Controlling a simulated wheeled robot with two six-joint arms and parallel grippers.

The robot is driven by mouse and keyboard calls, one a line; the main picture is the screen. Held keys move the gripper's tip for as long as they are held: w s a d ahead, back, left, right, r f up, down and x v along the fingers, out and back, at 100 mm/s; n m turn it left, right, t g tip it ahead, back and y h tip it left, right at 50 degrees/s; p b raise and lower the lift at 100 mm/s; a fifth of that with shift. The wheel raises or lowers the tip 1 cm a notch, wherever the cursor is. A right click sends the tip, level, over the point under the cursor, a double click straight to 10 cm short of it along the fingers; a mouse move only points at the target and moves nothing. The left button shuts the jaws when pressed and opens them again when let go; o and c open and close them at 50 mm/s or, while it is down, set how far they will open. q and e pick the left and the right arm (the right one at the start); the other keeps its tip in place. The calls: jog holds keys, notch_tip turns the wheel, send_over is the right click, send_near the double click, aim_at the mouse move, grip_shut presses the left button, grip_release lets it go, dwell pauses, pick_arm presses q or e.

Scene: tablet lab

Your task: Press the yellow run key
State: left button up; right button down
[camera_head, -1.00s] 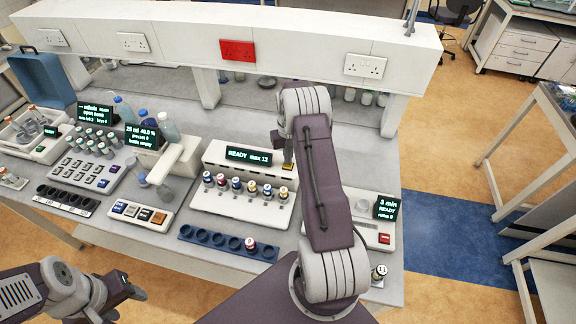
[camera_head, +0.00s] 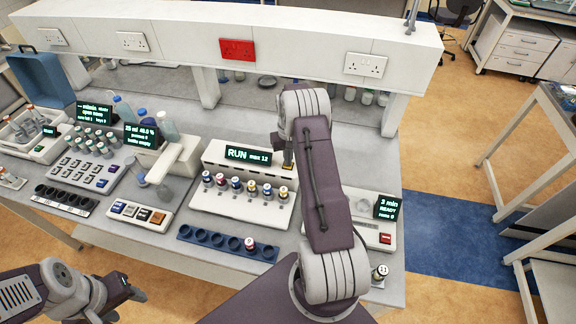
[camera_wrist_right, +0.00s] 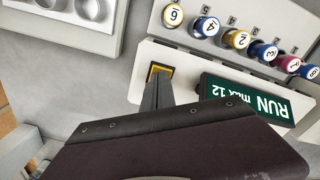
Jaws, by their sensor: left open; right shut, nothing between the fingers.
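The yellow run key (camera_wrist_right: 158,69) is at the end of the white rack unit (camera_head: 220,203), beside its display (camera_head: 247,155), which reads "RUN max 12". My right gripper (camera_wrist_right: 153,92) is shut and empty, its fingertips at the key and covering part of it. They look in contact, but how far the key is pushed in cannot be seen. In the head view my right arm hides most of this spot. My left gripper (camera_head: 132,291) is open at the lower left, away from the rack unit.
Several coloured numbered vials (camera_head: 237,185) stand in the rack unit beside the key. A blue holder (camera_head: 213,239) with one vial lies in front. A white device (camera_head: 366,226) with a red key and a "READY" display stands to the right. Keypads and bottles fill the left.

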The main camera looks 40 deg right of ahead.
jog(key=shift+r, duration=0.15)
jog(key=shift+r+p, duration=1.4)
jog(key=shift+r, duration=0.45)
notch_tip(320, 180, up, 8)
jog(key=p, duration=0.5)
jog(key=shift+p, duration=0.4)
